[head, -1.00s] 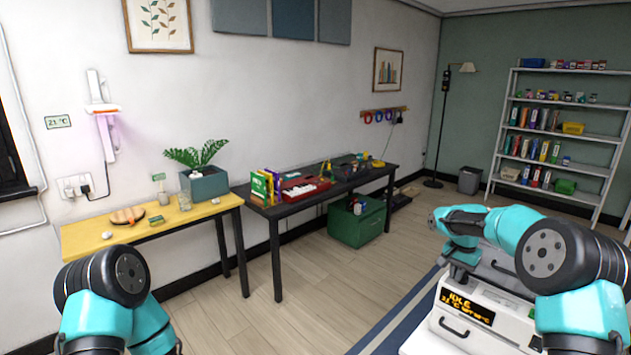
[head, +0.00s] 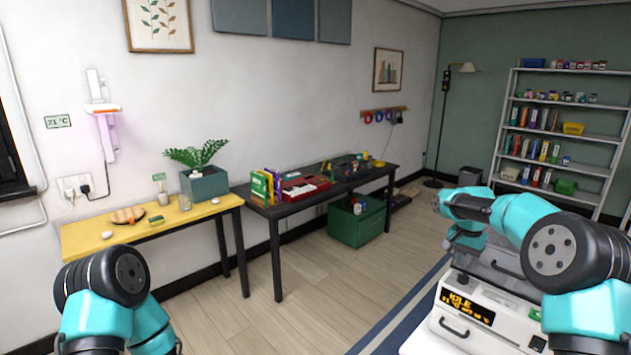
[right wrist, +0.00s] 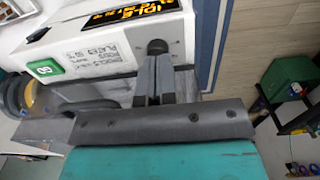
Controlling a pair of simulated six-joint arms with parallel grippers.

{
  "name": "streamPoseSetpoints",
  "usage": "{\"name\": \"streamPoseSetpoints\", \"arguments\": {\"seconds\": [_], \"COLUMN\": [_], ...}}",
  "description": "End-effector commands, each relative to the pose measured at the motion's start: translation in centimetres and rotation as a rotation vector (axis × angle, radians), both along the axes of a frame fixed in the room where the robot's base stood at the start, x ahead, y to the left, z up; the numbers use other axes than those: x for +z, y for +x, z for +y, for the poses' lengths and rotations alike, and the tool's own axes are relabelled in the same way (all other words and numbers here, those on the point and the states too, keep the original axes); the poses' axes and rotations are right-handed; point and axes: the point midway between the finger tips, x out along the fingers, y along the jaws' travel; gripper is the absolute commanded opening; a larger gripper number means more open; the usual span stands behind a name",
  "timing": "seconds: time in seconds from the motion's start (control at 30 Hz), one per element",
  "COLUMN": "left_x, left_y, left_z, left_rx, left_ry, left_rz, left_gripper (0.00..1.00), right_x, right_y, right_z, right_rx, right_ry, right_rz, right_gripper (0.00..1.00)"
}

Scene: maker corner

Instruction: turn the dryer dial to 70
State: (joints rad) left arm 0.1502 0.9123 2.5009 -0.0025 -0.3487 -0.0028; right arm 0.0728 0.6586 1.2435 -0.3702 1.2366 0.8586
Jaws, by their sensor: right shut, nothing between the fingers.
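The dryer (head: 487,290) is a white box at the lower right of the head view. Its dark display (head: 467,308) reads IDLE in orange; the line below is too small to read. In the right wrist view the display (right wrist: 130,12) shows at the top edge. A round black dial (right wrist: 158,46) sits on the dryer's front. The fingers of my right gripper (right wrist: 155,65) are shut and empty, lined up just in front of the dial; I cannot tell whether they touch it. The dial's setting is not readable. My left gripper is out of view.
A yellow table (head: 100,241) and a black table (head: 270,213) stand along the wall. Open floor lies between the tables and the dryer.

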Motion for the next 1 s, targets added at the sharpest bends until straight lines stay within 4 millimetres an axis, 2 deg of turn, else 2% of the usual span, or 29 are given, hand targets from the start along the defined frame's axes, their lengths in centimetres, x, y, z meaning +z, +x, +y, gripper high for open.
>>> {"name": "streamPoseSetpoints", "arguments": {"seconds": [0.17,0.57,0.77,1.0], "left_x": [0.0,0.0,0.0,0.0], "left_y": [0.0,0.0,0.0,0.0], "left_z": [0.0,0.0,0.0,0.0], "left_rx": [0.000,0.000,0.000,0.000], "left_ry": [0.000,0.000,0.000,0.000], "left_rz": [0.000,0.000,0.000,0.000], "left_gripper": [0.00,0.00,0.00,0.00], "right_x": [0.8,0.6,-0.7,-3.3], "right_y": [-1.1,-1.2,-1.2,-1.2], "right_z": [-1.9,-1.9,-1.9,-1.9], "right_rx": [-0.002,-0.001,0.000,0.001], "right_ry": [0.000,-0.001,0.000,0.001], "right_rz": [-0.001,-0.001,0.000,0.000], "right_gripper": [0.00,0.00,0.00,0.00]}}
